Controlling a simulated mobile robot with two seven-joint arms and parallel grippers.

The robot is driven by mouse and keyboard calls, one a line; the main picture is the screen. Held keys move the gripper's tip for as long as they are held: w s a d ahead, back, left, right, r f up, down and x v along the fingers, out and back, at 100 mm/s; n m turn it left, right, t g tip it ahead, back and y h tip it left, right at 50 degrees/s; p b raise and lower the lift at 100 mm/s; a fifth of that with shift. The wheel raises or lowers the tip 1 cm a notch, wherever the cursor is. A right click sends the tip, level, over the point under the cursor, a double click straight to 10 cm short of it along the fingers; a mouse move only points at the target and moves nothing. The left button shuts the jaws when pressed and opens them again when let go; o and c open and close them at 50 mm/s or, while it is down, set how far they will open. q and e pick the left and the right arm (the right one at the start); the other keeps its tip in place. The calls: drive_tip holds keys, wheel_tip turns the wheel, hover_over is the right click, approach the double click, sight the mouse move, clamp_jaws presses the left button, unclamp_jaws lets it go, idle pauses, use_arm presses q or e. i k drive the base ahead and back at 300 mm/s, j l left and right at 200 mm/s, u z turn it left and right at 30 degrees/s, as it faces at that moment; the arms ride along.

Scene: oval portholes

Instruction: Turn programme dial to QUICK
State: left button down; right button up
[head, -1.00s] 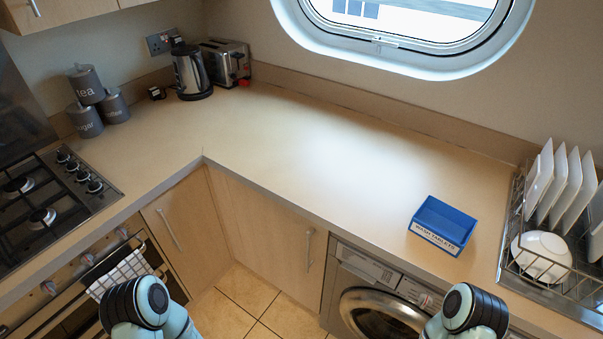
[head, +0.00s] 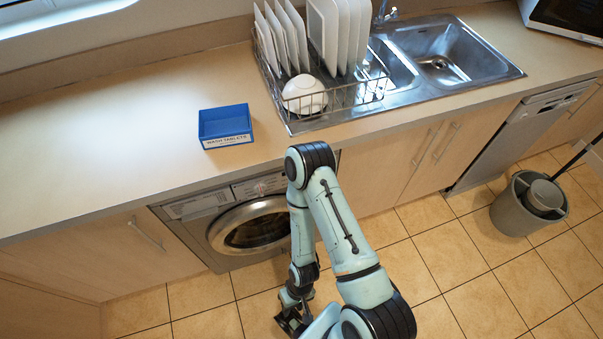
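The washing machine (head: 218,268) stands under the worktop, its round door (head: 252,228) shut. Its control panel runs along the top, with the detergent drawer (head: 195,205) at the left. The programme dial (head: 260,188) is a small round knob above the door; its setting is too small to read. My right arm crosses in front of the machine's right end. My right gripper (head: 292,322) hangs low, below and in front of the machine and well away from the dial. Its fingers are too small and dark to tell open from shut. My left gripper is out of view.
A blue wash tablets box (head: 225,124) sits on the worktop (head: 110,130) above the machine. A dish rack (head: 335,105) with plates and a bowl (head: 304,95) stands beside the sink (head: 455,60). A grey bucket (head: 515,218) stands on the tiled floor at the right.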

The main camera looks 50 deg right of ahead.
sight(261, 187)
drive_tip(key=z, duration=0.45)
drive_tip(key=l+z, duration=0.1)
drive_tip(key=z, duration=0.35)
drive_tip(key=i+z, duration=0.1)
drive_tip(key=z, duration=0.4)
